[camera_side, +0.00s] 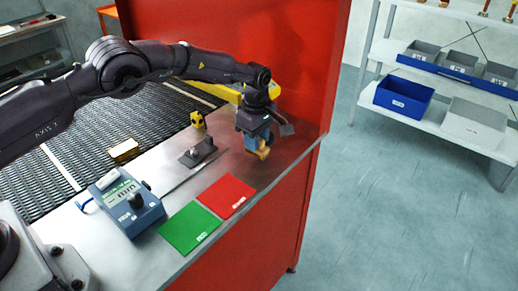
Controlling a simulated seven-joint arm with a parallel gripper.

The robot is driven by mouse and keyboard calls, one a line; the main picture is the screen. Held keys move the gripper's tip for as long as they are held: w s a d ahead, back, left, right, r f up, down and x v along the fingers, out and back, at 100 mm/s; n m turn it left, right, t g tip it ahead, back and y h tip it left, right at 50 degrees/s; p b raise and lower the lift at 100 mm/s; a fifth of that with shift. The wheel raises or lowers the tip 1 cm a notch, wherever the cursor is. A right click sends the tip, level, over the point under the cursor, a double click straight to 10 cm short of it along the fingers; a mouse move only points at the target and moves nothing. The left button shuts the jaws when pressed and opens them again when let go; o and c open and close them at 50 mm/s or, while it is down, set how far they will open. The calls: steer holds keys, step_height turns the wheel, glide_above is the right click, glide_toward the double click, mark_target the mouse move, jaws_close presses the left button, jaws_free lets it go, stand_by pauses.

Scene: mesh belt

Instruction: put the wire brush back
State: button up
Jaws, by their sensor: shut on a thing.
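My gripper (257,140) points down over the grey metal ledge, close to the red wall panel. It is shut on the wire brush (263,153), whose small tan end shows below the jaws. The jaws hide most of the brush, and its bristles cannot be made out. I cannot tell whether the tan end touches the ledge. A dark grey angled piece (286,128) shows just right of the gripper, partly hidden behind it; I cannot tell what it is.
A red mat (227,196) and a green mat (189,229) lie on the ledge. A blue meter (130,205) stands left of them. A dark stand (197,153) with a yellow-topped piece (198,121) is left of the gripper. The mesh belt (60,135) runs behind.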

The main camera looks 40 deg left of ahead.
steer(key=shift+w+f, duration=0.4)
steer(key=shift+f, duration=1.65)
steer(key=shift+f, duration=0.1)
steer(key=o, duration=0.9)
steer(key=shift+c, duration=0.2)
step_height(320, 180, up, 12)
steer(key=shift+r, duration=0.15)
steer(key=shift+r, duration=0.1)
